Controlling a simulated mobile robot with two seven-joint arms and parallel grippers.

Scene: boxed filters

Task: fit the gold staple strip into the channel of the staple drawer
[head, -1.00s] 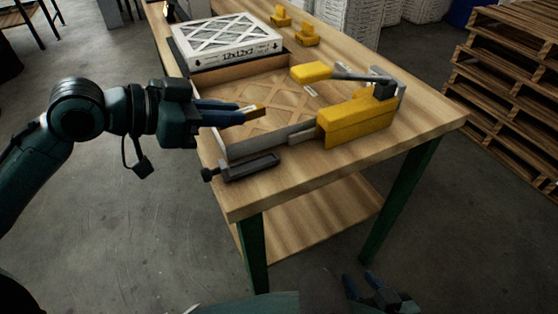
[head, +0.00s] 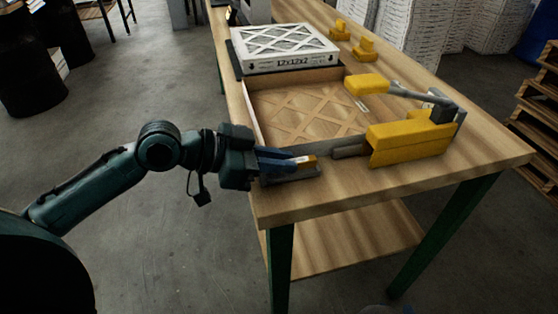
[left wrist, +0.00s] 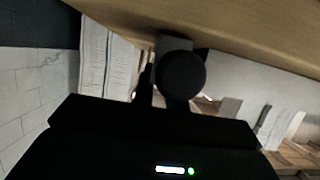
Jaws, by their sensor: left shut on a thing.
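The gold staple strip (head: 309,160) is a short orange-gold piece at the fingertips of my left gripper (head: 302,163), which is shut on it. My fingers hide most of the strip. The grey staple drawer (head: 297,177) lies on the table near its front left corner. My left gripper is just above it and covers much of it, including its channel; I cannot tell whether the strip touches it. The yellow stapler (head: 410,142) stands to the right with its handle raised. My right gripper does not show. The left wrist view shows neither strip nor drawer clearly.
An open cardboard box (head: 262,124) with a lattice inside lies behind my gripper. A boxed filter (head: 285,62) stands behind it. Two small yellow blocks (head: 363,48) are at the back. The wooden table's front right (head: 470,158) is clear.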

